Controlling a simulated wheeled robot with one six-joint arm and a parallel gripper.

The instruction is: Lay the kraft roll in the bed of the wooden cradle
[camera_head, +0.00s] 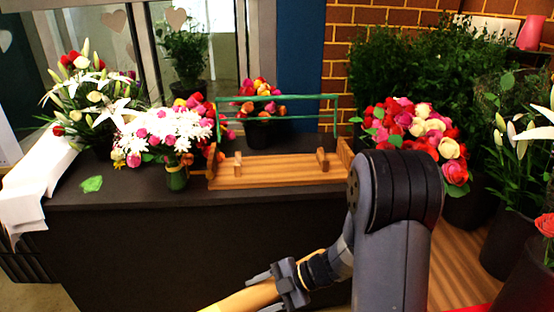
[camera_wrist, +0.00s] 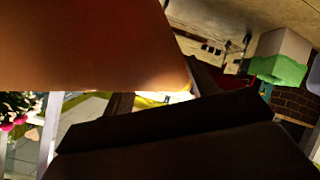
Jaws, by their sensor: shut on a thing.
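The kraft roll (camera_head: 240,301) is a tan cylinder at the bottom of the head view, in front of the dark counter. My gripper (camera_head: 275,288) is shut on it near its right end. The roll's left end is cut off by the picture edge. In the wrist view the roll (camera_wrist: 90,45) fills the upper left, close to a dark gripper finger. The wooden cradle (camera_head: 265,179) stands on the counter, up and behind my gripper, apart from the roll. It has low end posts and a green rail frame behind; its bed looks empty.
The black counter (camera_head: 120,190) has bare room left of the cradle, with a green leaf (camera_head: 91,184) on it. A white daisy bouquet (camera_head: 165,135) stands close by the cradle's left end. A rose bouquet (camera_head: 415,135) stands to its right.

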